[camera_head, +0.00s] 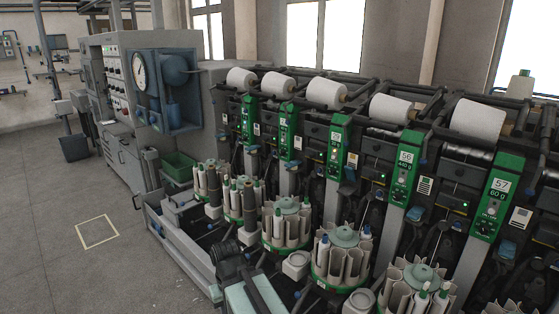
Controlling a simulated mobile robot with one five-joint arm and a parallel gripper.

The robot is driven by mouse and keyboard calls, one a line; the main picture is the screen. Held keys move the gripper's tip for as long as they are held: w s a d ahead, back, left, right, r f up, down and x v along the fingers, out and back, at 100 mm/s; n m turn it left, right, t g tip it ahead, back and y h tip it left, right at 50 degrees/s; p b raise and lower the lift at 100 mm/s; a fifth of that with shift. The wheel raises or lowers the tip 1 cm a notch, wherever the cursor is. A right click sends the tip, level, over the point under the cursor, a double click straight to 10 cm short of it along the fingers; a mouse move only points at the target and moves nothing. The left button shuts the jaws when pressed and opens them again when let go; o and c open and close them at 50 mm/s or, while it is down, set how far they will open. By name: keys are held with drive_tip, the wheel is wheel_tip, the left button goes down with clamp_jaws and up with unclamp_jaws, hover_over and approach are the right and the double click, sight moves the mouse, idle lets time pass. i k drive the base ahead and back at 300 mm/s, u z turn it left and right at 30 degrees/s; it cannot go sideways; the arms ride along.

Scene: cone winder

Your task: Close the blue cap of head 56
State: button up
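The green panel of head 56 (403,170), marked "56" and "440 g", is right of centre on the winder, left of the panel marked 57. A small blue part (414,214) shows low between these two panels. It may be the blue cap; whether it is open or closed is too small to tell. My arm, dark with a pale green part, seems to be at the bottom centre. Its dark end (226,252) is well left of head 56 and apart from it. Its fingers cannot be made out, and no held thing shows.
Round green magazines (341,288) with cones and tubes stand in front of the heads, below head 56 too. The panel of head 57 (491,197) is at the right. A grey machine (133,90) with a gauge stands at the back left. The floor at the left is free.

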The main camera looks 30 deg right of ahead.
sight(349, 172)
drive_tip(key=u, duration=0.1)
drive_tip(key=i, duration=1.2)
drive_tip(key=u, duration=0.25)
drive_tip(key=k, duration=0.8)
drive_tip(key=u, duration=0.25)
drive_tip(key=i, duration=0.8)
drive_tip(key=z, duration=0.1)
